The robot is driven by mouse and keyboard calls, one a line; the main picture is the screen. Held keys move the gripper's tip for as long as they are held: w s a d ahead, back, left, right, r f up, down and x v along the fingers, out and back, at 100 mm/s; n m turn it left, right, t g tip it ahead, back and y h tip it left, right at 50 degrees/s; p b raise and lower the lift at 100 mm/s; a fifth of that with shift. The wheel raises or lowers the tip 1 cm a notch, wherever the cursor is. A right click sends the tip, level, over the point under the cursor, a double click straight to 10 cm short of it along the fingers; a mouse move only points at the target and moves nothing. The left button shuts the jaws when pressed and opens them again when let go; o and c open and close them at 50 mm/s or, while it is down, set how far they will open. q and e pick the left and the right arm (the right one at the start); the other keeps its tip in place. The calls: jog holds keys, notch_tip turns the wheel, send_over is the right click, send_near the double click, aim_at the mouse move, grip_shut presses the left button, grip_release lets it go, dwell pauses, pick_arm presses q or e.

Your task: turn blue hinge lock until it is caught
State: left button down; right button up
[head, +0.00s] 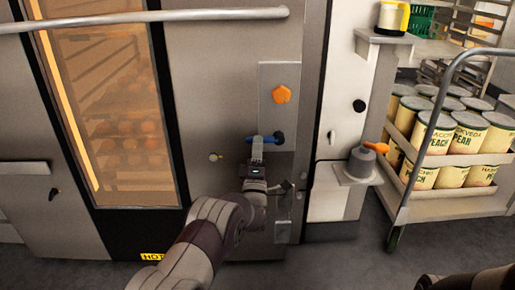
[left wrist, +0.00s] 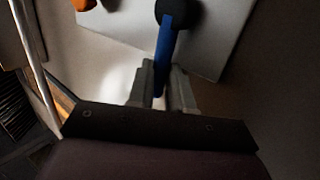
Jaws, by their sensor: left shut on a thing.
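The blue hinge lock (head: 277,137) is a blue lever on a grey plate, low on the oven's right side in the head view. In the left wrist view the blue lever (left wrist: 164,48) runs from a dark round hub down between my fingers. My left gripper (head: 257,150) is shut on the lever; it also shows in the left wrist view (left wrist: 160,88). In the head view the lever points left from its hub, partly hidden by the fingers. My right gripper is not in view; a dark part of mine shows at the lower right corner.
An orange knob (head: 281,94) sits above the lock on the plate. A glass oven door (head: 120,100) with a long bar handle (head: 150,16) is to the left. A grey pot-like thing with an orange handle (head: 362,160) and a cart of cans (head: 430,190) stand right.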

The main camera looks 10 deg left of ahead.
pick_arm(q)
jog(key=shift+f, duration=0.15)
jog(key=c, duration=1.3)
grip_release()
jog(key=p+v, duration=0.4)
jog(key=v, duration=0.8)
jog(key=shift+s, duration=0.35)
jog(key=shift+f, duration=0.15)
